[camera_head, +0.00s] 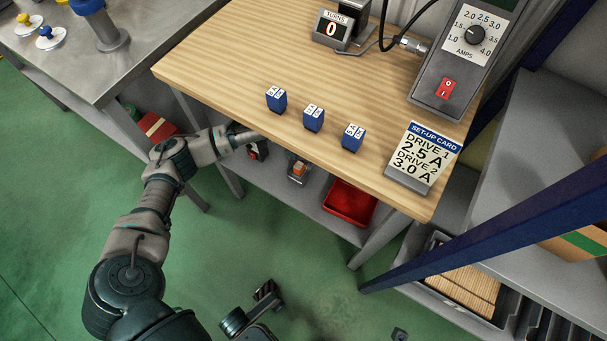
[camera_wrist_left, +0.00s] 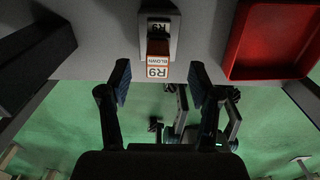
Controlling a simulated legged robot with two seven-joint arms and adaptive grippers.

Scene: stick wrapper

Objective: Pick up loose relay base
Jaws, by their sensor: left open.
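The relay base (camera_head: 297,178) is a small grey block with an orange relay on it. It sits on the grey shelf under the wooden table, left of a red tray. In the left wrist view the base (camera_wrist_left: 174,34) is straight ahead, with the orange and white relay (camera_wrist_left: 158,68) on it marked "R9 BLOWN". My left gripper (camera_wrist_left: 160,82) is open, its two blue-padded fingers apart on either side of the relay label, with nothing held. In the head view its tips are partly hidden at the table edge. My right gripper (camera_head: 266,292) is low at the bottom; its jaws are unclear.
The wooden table edge (camera_head: 300,160) overhangs the shelf. The red tray (camera_head: 349,202) lies right of the base and shows in the left wrist view (camera_wrist_left: 270,72). Blue blocks (camera_head: 314,119) and a set-up card (camera_head: 423,158) stand on the table. A blue post (camera_head: 480,234) crosses at right.

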